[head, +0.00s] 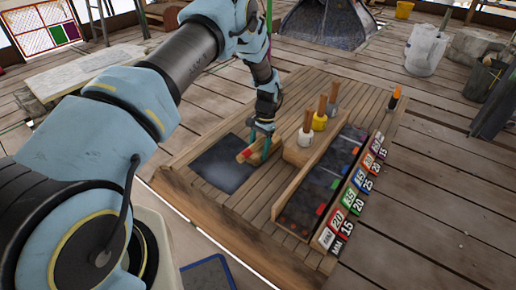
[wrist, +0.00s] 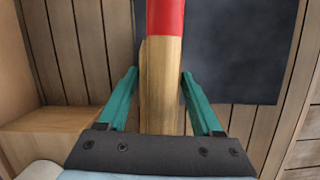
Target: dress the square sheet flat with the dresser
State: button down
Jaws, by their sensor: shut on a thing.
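The square sheet (head: 218,168) is dark grey and lies on the slatted wooden bench; it looks flat. It also shows in the wrist view (wrist: 240,55), beyond the fingers. My gripper (head: 264,146) is over the right edge of the sheet, its teal fingers either side of a wooden tool with a red band, which I take as the dresser (head: 246,154). In the wrist view the dresser (wrist: 160,95) runs up between the fingers (wrist: 159,72), with its red part overlapping the sheet. I cannot tell whether the dresser touches the sheet.
A wooden block (head: 300,153) right of my gripper holds wooden-handled tools with white, yellow and grey heads. A long divided tray (head: 300,205) lies beside it, with coloured number tags (head: 352,199) along its right. An orange-and-black tool (head: 395,97) stands at the bench's far right corner.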

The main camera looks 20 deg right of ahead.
aim_at(258, 142)
jog(key=shift+f, duration=0.15)
jog(key=shift+p, duration=0.3)
jog(key=shift+r+p, duration=1.3)
jog(key=shift+r, duration=0.9)
